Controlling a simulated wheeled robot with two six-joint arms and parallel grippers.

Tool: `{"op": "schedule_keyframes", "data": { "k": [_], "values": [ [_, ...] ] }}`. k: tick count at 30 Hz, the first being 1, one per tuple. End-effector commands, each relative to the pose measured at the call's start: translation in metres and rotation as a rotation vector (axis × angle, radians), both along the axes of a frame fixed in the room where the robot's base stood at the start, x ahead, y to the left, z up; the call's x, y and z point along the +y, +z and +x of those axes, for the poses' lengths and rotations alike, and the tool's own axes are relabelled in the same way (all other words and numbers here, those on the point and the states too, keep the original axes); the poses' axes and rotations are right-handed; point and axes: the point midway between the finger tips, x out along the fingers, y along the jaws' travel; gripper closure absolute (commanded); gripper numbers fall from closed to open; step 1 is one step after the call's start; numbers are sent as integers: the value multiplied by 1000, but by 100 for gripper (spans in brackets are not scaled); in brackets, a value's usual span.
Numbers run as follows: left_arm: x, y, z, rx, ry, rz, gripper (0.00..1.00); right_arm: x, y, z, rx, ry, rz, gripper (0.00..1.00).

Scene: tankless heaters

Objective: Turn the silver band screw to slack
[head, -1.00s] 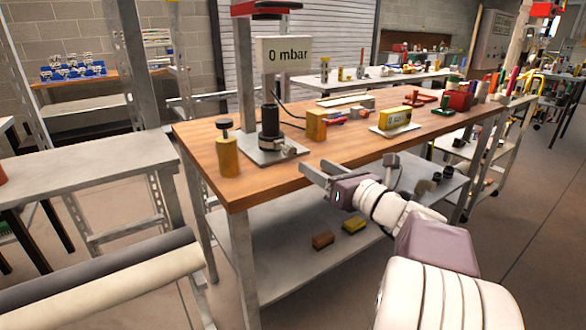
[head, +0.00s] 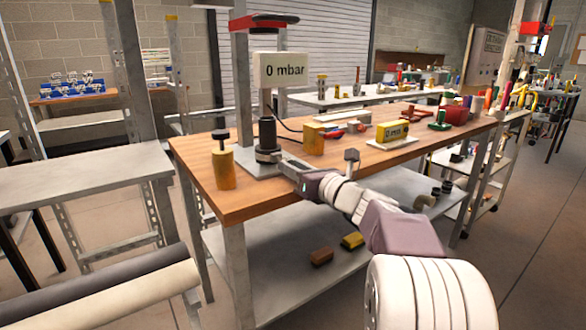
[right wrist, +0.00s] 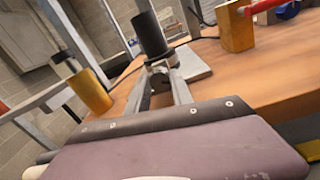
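A black upright cylinder (head: 267,133) stands on a grey metal plate (head: 243,164) on the wooden bench, with a dark collar at its foot. In the right wrist view the black cylinder (right wrist: 150,34) shows a greyish band (right wrist: 160,60) low down. The screw itself is too small to make out. My right gripper (head: 280,165) is at the foot of the cylinder, on its near right side. In the right wrist view its two fingers (right wrist: 160,88) are spread apart, pointing at the band, with no clear grip on it. My left gripper is not in view.
A brass cylinder with a black knob (head: 222,165) stands left of the plate. A "0 mbar" display (head: 281,70) hangs above. A yellow block (head: 313,139) and a yellow gauge (head: 392,131) lie to the right. The bench's near left corner (head: 235,208) is clear.

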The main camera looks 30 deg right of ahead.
Motion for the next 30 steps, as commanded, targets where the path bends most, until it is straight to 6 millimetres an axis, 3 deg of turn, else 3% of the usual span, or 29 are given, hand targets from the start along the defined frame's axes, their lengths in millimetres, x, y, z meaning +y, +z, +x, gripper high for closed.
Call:
{"op": "schedule_keyframes", "data": {
  "k": [14, 30],
  "values": [
    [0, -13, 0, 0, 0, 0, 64, 0, -3, 0, -9, 1, -118, 100],
    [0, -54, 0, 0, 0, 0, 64, 0, -4, 0, -48, 2, -609, 100]
  ]
}}
